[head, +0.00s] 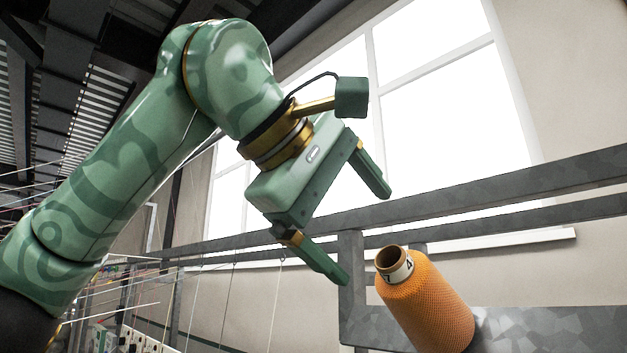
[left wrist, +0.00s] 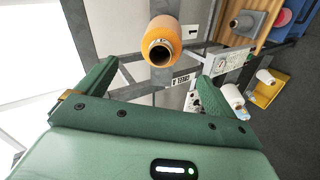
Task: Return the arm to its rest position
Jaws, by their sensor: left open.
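My left arm comes in from the left in the head view, green with a darker pattern. My left gripper (head: 368,235) is open and empty, its two fingers wide apart. An orange yarn cone (head: 428,305) stands below and to the right of the fingers, apart from them. The cone also shows in the left wrist view (left wrist: 166,36), beyond the fingertips, with its open tube end toward the camera. The left gripper's fingers also frame the left wrist view (left wrist: 152,78). My right gripper is not in view.
Grey metal rails (head: 490,192) run across behind the gripper, with a window beyond. In the left wrist view, white cones (left wrist: 232,96), a yellow tray (left wrist: 269,92) and a wooden shelf (left wrist: 238,40) lie to the right. Thin yarns hang at the lower left of the head view.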

